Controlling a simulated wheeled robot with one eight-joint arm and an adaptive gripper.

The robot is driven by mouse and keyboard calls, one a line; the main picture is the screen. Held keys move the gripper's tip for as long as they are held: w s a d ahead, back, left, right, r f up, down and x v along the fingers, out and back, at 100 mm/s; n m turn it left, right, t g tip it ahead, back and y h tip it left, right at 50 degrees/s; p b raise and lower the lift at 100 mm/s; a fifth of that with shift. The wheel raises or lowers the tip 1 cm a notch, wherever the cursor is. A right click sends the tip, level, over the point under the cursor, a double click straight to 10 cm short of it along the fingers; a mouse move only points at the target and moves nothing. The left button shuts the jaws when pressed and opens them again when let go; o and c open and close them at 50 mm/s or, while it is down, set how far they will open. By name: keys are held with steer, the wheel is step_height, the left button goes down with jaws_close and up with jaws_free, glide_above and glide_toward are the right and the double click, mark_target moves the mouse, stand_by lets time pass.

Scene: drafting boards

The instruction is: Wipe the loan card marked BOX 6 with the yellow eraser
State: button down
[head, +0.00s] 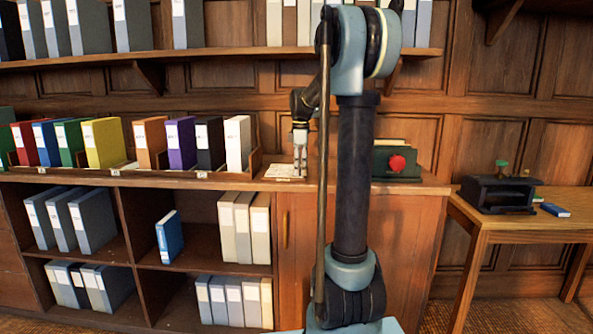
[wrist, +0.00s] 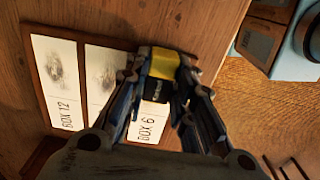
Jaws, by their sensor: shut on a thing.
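My gripper (wrist: 162,80) is shut on the yellow eraser (wrist: 165,64), which has a dark sleeve with small lettering. The loan card marked BOX 6 (wrist: 148,128) lies under the gripper in the wrist view. Its label end shows, but most of the card is hidden by the fingers and eraser. The eraser is over this card; I cannot tell whether it touches it. In the head view my gripper (head: 300,172) points down at the pale cards (head: 284,171) on the cabinet top, and the eraser is not clear there.
To the left lie a smudged card marked BOX 12 (wrist: 57,80) and a smudged middle card (wrist: 102,75) whose label is hidden. Coloured binders (head: 103,143) stand left of the cards. A dark green box (head: 397,165) with a red knob stands right.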

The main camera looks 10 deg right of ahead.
steer(key=shift+s+d+r, duration=0.1)
steer(key=shift+d, duration=0.25)
steer(key=shift+a+r, duration=0.1)
steer(key=shift+r, duration=3.9)
steer(key=shift+a, duration=0.15)
